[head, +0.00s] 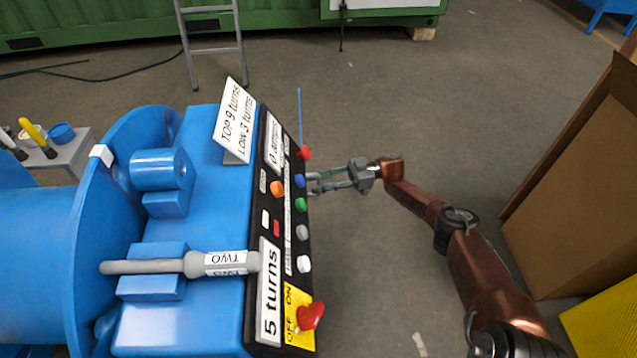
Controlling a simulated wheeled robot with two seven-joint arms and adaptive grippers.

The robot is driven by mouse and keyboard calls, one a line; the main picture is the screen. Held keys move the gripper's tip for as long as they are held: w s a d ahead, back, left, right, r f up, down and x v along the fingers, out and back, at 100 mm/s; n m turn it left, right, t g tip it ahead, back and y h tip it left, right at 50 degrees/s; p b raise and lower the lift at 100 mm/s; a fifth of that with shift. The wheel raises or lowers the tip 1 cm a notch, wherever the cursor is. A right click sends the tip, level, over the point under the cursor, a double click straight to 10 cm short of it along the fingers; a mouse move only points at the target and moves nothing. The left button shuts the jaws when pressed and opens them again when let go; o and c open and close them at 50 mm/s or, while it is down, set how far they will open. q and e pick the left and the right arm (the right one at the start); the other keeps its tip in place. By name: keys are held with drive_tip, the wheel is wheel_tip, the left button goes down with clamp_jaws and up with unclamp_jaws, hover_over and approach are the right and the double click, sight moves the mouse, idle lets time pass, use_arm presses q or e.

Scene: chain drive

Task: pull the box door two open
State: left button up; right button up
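No door marked as box door two can be made out in the head view. A grey handle (150,266) with a label reading TWO (226,262) lies across the top of the blue machine (215,200). My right gripper (312,184) points left at the machine's black button panel, close to the blue and green buttons. Its fingers are apart with nothing visible between them. I cannot tell whether the fingertips touch the panel. My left gripper is out of view.
The black panel (284,255) carries coloured buttons, a red knob (311,316) and a red-based blue stick (300,120). A sign (236,118) stands on the machine. A ladder (214,50) stands behind.

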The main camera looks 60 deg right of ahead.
wheel_tip(320, 180, up, 10)
drive_tip(key=shift+f, duration=0.1)
idle(0.4)
idle(0.4)
